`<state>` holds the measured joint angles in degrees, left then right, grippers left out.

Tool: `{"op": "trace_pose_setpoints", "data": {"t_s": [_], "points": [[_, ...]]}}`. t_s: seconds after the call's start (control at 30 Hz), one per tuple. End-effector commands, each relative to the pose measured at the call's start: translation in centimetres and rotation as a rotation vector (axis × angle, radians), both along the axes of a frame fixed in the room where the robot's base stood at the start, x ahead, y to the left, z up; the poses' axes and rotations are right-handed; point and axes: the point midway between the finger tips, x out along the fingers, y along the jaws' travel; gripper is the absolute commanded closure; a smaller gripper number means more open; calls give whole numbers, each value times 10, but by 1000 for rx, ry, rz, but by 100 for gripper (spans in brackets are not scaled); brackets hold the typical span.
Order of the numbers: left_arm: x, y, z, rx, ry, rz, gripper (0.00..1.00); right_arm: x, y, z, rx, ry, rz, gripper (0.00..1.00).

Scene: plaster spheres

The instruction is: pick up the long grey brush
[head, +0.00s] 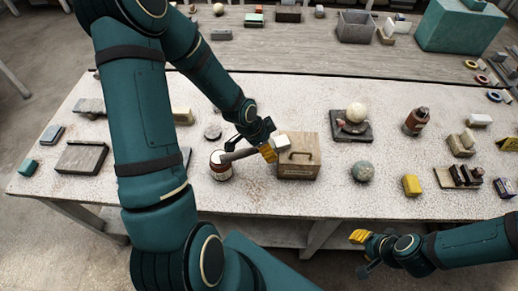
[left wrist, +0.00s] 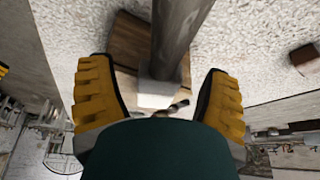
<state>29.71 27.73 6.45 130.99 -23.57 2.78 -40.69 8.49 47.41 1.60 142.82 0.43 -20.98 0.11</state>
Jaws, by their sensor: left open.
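The long grey brush (head: 241,155) lies slanted, with its grey handle toward a dark red-brown jar (head: 220,172) and its pale block-shaped end by the wooden box (head: 299,165). Whether it rests on them is unclear. My left gripper (head: 267,149) is at the brush, partly hiding it. In the left wrist view the brush handle (left wrist: 181,35) runs down between the two yellow fingers of the open left gripper (left wrist: 160,82), with a gap on both sides. My right gripper (head: 362,250) hangs in front of the table; its opening is unclear.
The pale speckled table (head: 300,105) holds a grey-green ball (head: 363,171), a yellow block (head: 411,185), a brown bottle (head: 416,121) and a white sphere on a dark stand (head: 356,112). Several blocks lie at the left. A second table with a green box (head: 458,27) stands behind.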

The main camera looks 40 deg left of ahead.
Motion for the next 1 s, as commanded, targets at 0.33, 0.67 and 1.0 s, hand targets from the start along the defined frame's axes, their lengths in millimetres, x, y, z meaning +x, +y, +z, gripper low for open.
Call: {"op": "trace_pose_setpoints", "data": {"t_s": [0.33,0.67,1.0], "points": [[0,0,1,0,-1,0,78,0,0,0,0,0,0,66],[0,0,0,-1,-1,0,96,0,0,0,0,0,0,66],[1,1,38,2,-5,3,97,0,0,8,1,0,0,66]]}}
